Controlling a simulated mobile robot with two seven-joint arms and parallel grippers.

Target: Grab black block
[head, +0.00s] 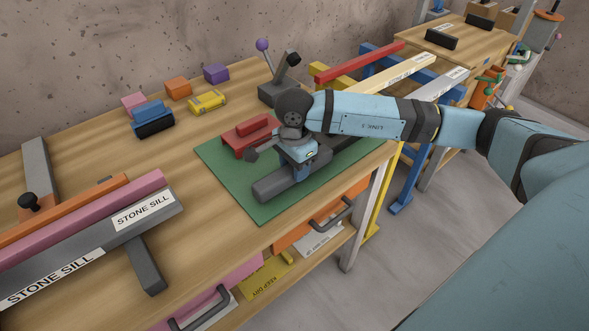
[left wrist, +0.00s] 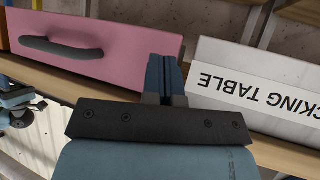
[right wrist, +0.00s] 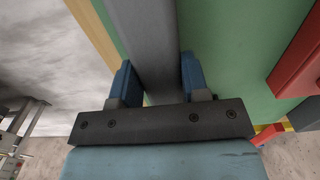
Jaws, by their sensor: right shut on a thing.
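A black block (head: 155,128) lies on the wooden table in front of a blue block, in the head view. Another black block (head: 441,39) sits on the far table. My right gripper (head: 299,174) is over the green mat, well to the right of the near black block. It is shut on a long dark grey bar, which shows between its blue fingers in the right wrist view (right wrist: 155,70). My left gripper (left wrist: 165,75) shows only in the left wrist view, its blue fingers together and empty, before a pink drawer front.
The green mat (head: 225,170) also carries a red block-like piece (head: 250,136). Orange, purple, pink and yellow blocks stand toward the wall. A dark lever device (head: 278,92) stands behind my right gripper. Bare wood lies between sills and mat.

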